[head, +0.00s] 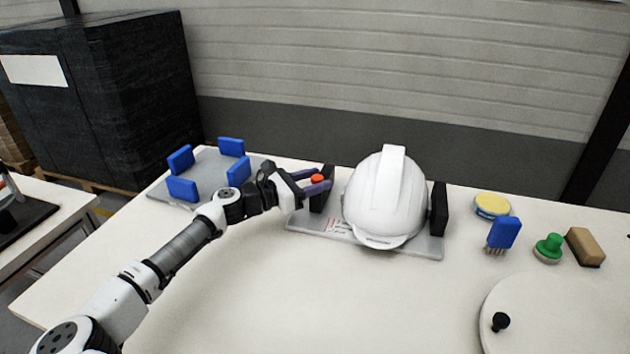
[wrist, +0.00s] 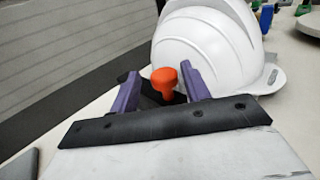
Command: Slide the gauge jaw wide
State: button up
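The gauge is a grey plate (head: 408,250) with a black jaw (head: 322,200) at its left and a black jaw (head: 439,208) at its right. A white helmet shell (head: 384,200) sits on the plate between the jaws. An orange-red knob (head: 317,179) tops the left jaw. In the wrist view the knob (wrist: 164,82) stands between the purple fingers of my gripper (wrist: 158,80), with a visible gap on its left side. My gripper (head: 320,180) is open around the knob. The helmet (wrist: 205,50) is just beyond the fingers; the lower left jaw is mostly hidden there.
A grey plate (head: 207,165) with several blue blocks stands at the left. To the right are a yellow-topped disc (head: 492,205), a blue brush (head: 503,234), a green-handled tool (head: 548,248), a brown block (head: 585,246) and a white round disc (head: 560,315). The front middle table is clear.

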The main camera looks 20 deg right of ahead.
jog(key=shift+s, duration=0.1)
jog(key=a+b, duration=0.1)
jog(key=a, duration=0.3)
jog(key=s+a+b, duration=0.1)
jog(key=a, duration=0.4)
jog(key=s+a+b, duration=0.1)
jog(key=a, duration=0.3)
jog(key=shift+s+a, duration=0.25)
